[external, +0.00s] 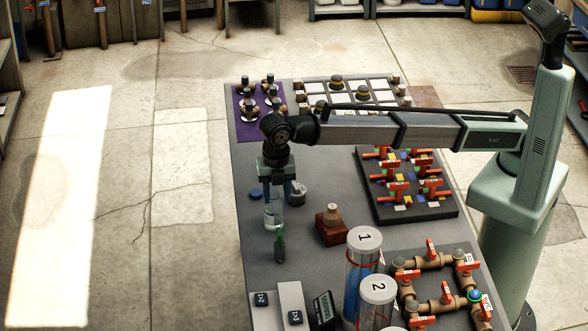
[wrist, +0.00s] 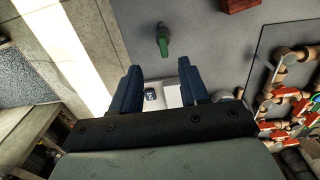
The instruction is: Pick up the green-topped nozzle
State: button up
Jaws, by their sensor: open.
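My gripper (external: 277,199) points down above the left part of the table. It is open, with its two dark blue fingers (wrist: 158,68) apart and nothing between them. I cannot tell the exact height of the fingertips above the table.
A red-brown block (external: 332,233) is to the right. Tall numbered cylinders (external: 362,275) and white labelled blocks (external: 291,297) stand nearer the camera.

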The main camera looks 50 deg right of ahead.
aim_at(279, 231)
jog(key=f, duration=0.8)
jog(key=shift+s+a+f, duration=0.15)
jog(key=shift+s+f, duration=0.1)
jog(key=shift+s, duration=0.05)
jog(key=shift+s+a+f, duration=0.1)
jog(key=shift+s+f, duration=0.05)
jog(key=shift+f, duration=0.75)
jog(key=shift+s+a+f, duration=0.1)
jog(key=shift+f, duration=0.75)
jog(key=shift+s+a+f, duration=0.1)
jog(key=shift+s+f, duration=0.05)
jog(key=shift+f, duration=0.75)
grip_shut()
